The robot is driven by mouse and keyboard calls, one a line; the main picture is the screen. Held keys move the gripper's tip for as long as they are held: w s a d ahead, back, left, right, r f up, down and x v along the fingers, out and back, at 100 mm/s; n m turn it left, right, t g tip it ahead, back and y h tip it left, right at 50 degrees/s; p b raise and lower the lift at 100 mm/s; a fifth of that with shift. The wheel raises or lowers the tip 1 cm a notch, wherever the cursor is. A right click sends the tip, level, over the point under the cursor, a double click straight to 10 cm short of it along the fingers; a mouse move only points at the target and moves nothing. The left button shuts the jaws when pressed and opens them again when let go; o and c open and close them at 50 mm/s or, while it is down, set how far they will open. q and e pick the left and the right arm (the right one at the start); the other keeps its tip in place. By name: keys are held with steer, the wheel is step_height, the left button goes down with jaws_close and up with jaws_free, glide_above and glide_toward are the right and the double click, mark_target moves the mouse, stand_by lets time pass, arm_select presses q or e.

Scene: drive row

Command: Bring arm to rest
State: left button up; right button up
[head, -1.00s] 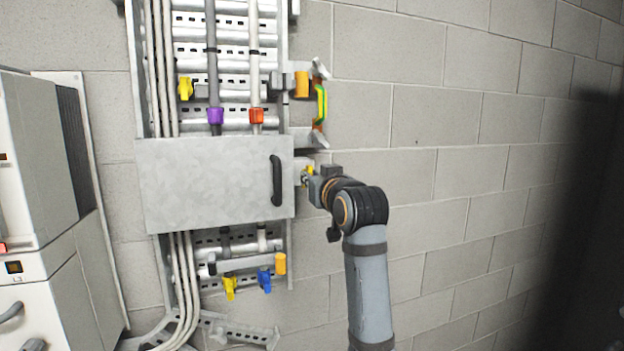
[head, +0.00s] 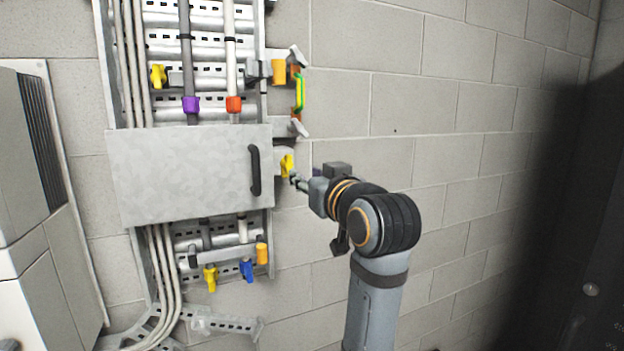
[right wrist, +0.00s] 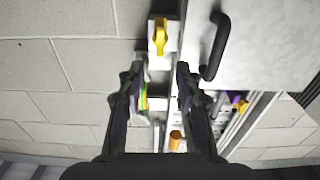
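My right gripper (head: 296,182) is a little to the right of the yellow handle (head: 287,165) beside the grey metal cover box (head: 190,175). In the right wrist view, the right gripper's two fingers (right wrist: 158,75) stand apart with nothing between their tips. The yellow handle (right wrist: 160,38) shows ahead of them on a pale plate, apart from the fingers. The box's black handle (right wrist: 217,45) is to the right there. My left gripper is not in view.
A white cabinet (head: 35,190) stands at the left. A block wall (head: 440,150) is behind, and a dark object (head: 585,240) is at the right.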

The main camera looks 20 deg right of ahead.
steer(key=shift+s, duration=0.9)
